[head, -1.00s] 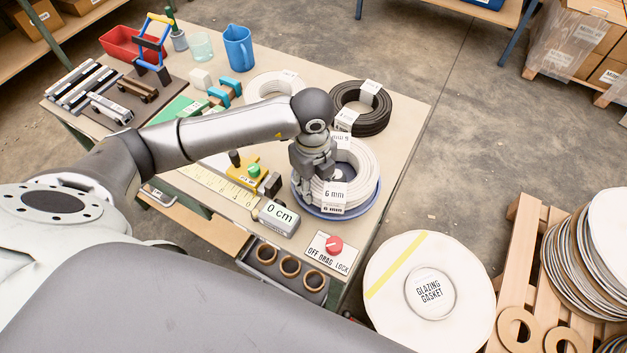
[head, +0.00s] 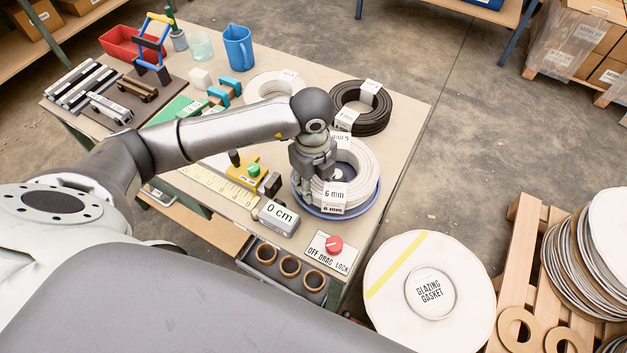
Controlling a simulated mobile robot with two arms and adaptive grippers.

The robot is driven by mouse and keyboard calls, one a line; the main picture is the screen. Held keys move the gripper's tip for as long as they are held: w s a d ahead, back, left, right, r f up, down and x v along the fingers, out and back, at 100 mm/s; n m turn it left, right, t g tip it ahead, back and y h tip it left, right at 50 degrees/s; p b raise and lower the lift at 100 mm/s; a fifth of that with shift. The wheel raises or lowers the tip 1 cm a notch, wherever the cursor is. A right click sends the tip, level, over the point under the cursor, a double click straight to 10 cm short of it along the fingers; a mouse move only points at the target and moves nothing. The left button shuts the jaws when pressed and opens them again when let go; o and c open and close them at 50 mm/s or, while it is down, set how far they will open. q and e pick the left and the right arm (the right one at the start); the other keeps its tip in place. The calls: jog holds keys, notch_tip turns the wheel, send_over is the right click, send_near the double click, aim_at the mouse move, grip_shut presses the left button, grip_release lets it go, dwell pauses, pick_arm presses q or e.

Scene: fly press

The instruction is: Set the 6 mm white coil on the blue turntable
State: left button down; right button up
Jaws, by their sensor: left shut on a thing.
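The white coil tagged 6 mm (head: 366,178) lies flat on the round blue turntable (head: 352,213), around its hub, near the table's right edge. The turntable's blue rim shows around the coil's lower side. My left gripper (head: 322,178) points down at the coil's left side and is shut on it. The arm and gripper hide part of the coil's left and far side, and the fingertips are hard to make out. My right gripper is not in view.
A dark coil (head: 374,122) and another white coil (head: 262,86) lie farther back. A 0 cm display (head: 280,217) and a red OFF/DRAG/LOCK knob (head: 334,244) stand nearer. A large glazing gasket reel (head: 432,290) is beyond the table's right edge.

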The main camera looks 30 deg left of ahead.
pick_arm(q)
jog(key=shift+f+b, duration=0.35)
jog(key=shift+f, duration=0.05)
jog(key=c, duration=1.2)
grip_release()
jog(key=shift+s+f, duration=0.1)
jog(key=shift+r+p, duration=4.15)
jog(key=shift+r, duration=1.45)
